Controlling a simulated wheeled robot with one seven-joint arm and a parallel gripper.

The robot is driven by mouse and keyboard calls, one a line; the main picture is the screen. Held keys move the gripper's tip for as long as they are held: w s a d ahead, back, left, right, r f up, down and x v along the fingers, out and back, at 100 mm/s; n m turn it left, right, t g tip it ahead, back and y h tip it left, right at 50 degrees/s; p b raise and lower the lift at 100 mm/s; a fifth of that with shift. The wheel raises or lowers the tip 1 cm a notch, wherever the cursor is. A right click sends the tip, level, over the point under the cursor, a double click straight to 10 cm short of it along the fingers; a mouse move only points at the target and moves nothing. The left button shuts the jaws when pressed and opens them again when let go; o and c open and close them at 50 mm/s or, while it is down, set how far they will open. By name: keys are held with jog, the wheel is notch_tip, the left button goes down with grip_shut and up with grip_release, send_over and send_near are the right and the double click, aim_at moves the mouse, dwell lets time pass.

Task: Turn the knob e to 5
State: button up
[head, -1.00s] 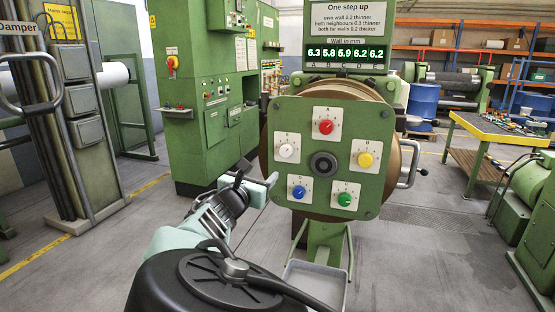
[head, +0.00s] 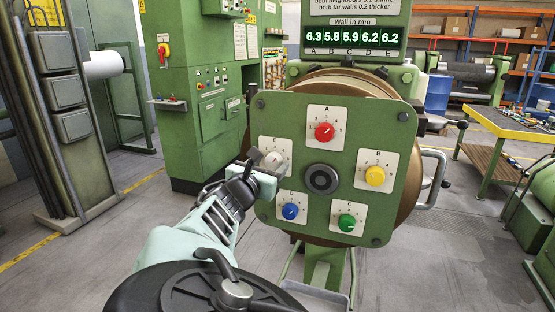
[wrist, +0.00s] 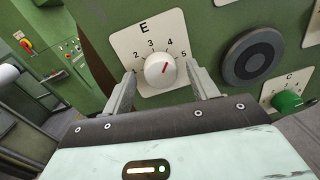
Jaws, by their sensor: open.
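Knob e is a white round knob with a red pointer line (wrist: 160,71) on a white plate marked E with a number scale. In the wrist view its pointer tilts up and right, close to the 4. The knob also shows at the left of the green panel in the head view (head: 276,160), partly behind my gripper. My gripper (head: 262,171) is open, with one finger on each side of the knob in the wrist view. I see no clear contact between fingers and knob.
The green panel (head: 330,250) also carries red (head: 324,132), yellow (head: 375,176), green (head: 346,222) and blue (head: 290,211) knobs around a dark central hub (head: 321,179). A display (head: 353,37) above reads 6.3, 5.8, 5.9, 6.2, 6.2. A curved handle (head: 436,180) stands at right.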

jog(key=shift+w+d, duration=0.1)
jog(key=shift+w, duration=0.15)
jog(key=c, duration=1)
